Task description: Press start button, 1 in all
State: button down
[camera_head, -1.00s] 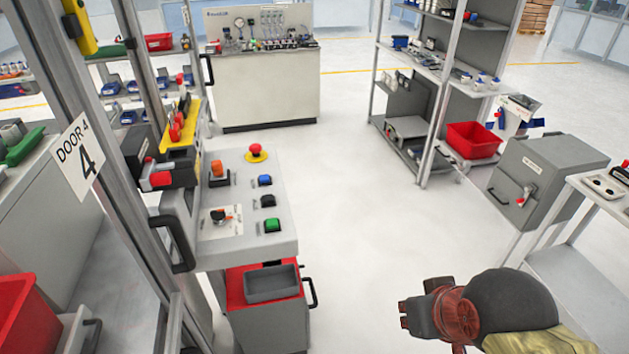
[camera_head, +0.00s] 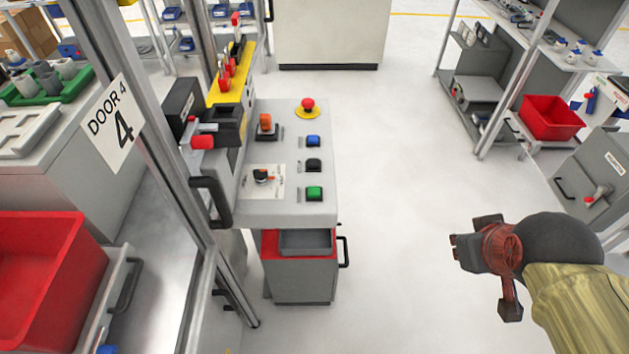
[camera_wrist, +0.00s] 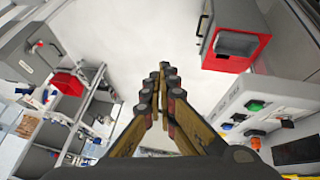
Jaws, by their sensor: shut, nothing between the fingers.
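A grey control panel (camera_head: 290,215) stands left of centre in the head view. On its right column sit a green button (camera_head: 314,193), a black button (camera_head: 313,165) and a blue button (camera_head: 312,141). A red mushroom button on a yellow base (camera_head: 308,107) is above them. No label marking a start button is readable. The green button also shows in the wrist view (camera_wrist: 255,105). My gripper (camera_head: 456,252) is to the right of the panel, apart from it, over the floor. In the wrist view its fingers (camera_wrist: 163,75) are together and empty.
A red and grey cabinet (camera_head: 303,275) stands beneath the panel. Shelving with a red bin (camera_head: 551,118) is at the right. The floor (camera_head: 400,150) between panel and shelving is clear.

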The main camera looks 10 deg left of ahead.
jog(key=w+a+r+n+t+p, duration=0.1)
jog(key=w+a+r+n+p, duration=0.15)
jog(key=w+n+p, duration=0.2)
jog(key=w+a+r+n+p, duration=0.1)
jog(key=w+r+n+p, duration=0.25)
jog(key=w, duration=0.25)
jog(key=n+g+y+p, duration=0.1)
jog(key=n+y+p, duration=0.6)
jog(key=n+p, duration=1.5)
send_over(317, 189)
jog(key=b, duration=0.3)
notch_tip(317, 189, down, 4)
jog(key=n, duration=0.3)
jog(key=shift+f, duration=0.1)
jog(key=shift+f, duration=0.15)
notch_tip(317, 189, down, 7)
jog(key=b, duration=0.4)
jog(key=shift+w+f+b, duration=0.1)
jog(key=shift+f+b, duration=0.1)
jog(key=shift+b, duration=0.15)
jog(key=shift+f+b, duration=0.55)
jog(key=shift+b, duration=0.1)
jog(key=shift+f+b, duration=0.2)
jog(key=shift+b, duration=0.15)
